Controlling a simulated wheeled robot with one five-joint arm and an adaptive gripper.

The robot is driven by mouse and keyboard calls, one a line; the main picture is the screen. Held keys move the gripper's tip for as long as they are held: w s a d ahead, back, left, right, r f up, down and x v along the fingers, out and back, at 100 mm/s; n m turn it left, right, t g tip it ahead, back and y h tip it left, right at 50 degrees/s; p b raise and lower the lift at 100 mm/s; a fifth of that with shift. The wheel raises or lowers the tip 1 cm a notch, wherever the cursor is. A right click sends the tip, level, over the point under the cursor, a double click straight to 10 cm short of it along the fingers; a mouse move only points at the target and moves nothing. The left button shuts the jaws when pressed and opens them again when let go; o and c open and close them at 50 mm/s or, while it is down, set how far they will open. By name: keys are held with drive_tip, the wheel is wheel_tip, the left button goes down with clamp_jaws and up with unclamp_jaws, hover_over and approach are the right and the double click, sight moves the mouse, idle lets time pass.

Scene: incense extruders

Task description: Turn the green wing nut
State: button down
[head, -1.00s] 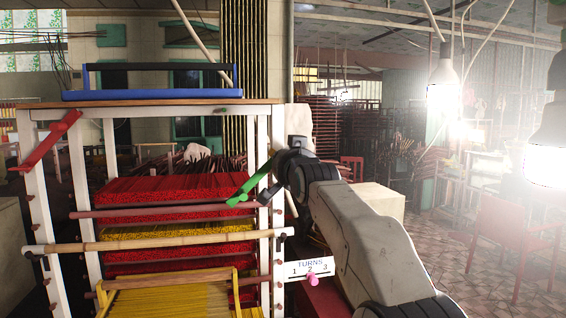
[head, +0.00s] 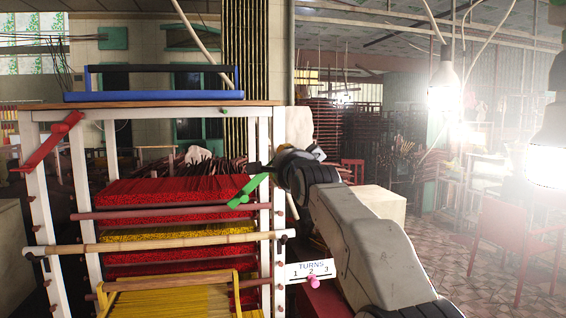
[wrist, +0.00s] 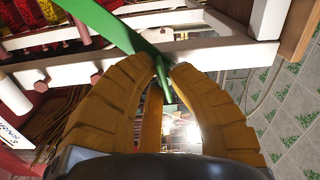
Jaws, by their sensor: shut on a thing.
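The green wing nut (head: 245,193) is at the upper right front post of the white rack (head: 279,215), its long arm slanting down to the left. In the wrist view its green arm (wrist: 112,25) runs from the top edge down to the fingertips. My gripper (head: 268,170) is at the right end of the wing nut. In the wrist view its two ribbed tan fingers (wrist: 165,66) close around the green part, with a thin green end showing between them. The exact contact is partly hidden by the fingers.
A red wing nut (head: 48,141) is at the rack's left post. Red and yellow incense bundles (head: 175,194) fill the shelves. A TURNS sign (head: 300,268) has a pink marker (head: 314,283) near 2.

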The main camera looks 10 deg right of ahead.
drive_tip(key=shift+m, duration=0.6)
drive_tip(key=c, duration=1.2)
unclamp_jaws()
drive_tip(key=shift+s, duration=6)
